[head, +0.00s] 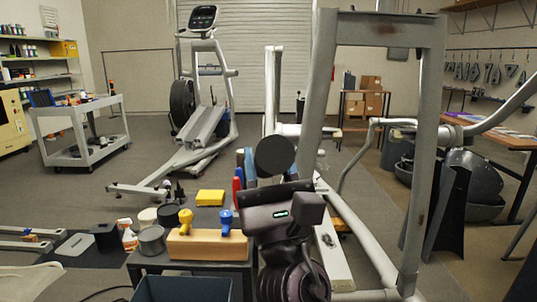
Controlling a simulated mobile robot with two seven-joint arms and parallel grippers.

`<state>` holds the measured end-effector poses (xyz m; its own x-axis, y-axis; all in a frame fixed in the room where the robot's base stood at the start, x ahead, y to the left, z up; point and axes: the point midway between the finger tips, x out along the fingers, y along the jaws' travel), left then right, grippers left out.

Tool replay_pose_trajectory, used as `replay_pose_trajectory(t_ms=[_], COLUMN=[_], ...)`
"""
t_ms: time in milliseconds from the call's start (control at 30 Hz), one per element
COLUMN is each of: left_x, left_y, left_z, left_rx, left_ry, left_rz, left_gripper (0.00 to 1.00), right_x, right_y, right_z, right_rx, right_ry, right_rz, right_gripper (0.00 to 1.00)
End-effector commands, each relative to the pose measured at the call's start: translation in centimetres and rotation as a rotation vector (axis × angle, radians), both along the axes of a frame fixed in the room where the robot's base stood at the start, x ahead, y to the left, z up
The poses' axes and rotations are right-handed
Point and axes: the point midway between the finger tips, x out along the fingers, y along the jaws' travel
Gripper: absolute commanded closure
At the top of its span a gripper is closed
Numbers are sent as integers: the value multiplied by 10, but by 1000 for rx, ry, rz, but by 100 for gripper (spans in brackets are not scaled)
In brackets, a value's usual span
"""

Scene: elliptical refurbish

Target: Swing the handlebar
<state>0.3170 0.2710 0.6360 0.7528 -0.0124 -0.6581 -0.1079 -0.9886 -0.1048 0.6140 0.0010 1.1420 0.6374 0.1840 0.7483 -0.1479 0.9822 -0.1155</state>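A curved silver tube (503,112), shaped like a handlebar, runs from the right edge towards the large grey upright frame (424,150). A straight silver upright tube (273,90) stands left of that frame. I cannot tell which tube is the task's handlebar. One dark gripper (284,207) with a small green light, seemingly my right, is at the lower middle, seen from behind. Its fingers and anything between them are hidden. A black round disc (274,156) shows just above it; I cannot tell whether they touch. My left gripper is not in view.
A low dark bench (190,266) holds a wooden block (208,244) with yellow and blue knobs, close left of the gripper. A complete elliptical (205,90) and a grey cart (80,125) stand behind. A wooden workbench (490,135) is at right. Open floor lies left of centre.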

Motion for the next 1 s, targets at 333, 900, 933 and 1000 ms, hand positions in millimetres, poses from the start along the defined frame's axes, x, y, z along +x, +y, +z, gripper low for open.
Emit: replay_pose_trajectory(t_ms=[333, 900, 933, 1000], left_x=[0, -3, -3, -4], left_y=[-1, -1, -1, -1], left_z=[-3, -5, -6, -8], left_rx=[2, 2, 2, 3], left_ry=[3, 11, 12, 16], left_rz=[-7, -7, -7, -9], left_gripper=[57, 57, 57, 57], right_x=[1, 0, -1, -3], right_y=[2, 0, 0, -1], right_z=[-16, -10, -11, -15], right_rx=[-4, 0, 0, -1], right_ry=[9, -1, -1, 0], right_rz=[3, -1, -1, -1], right_gripper=[100, 36, 36, 36])
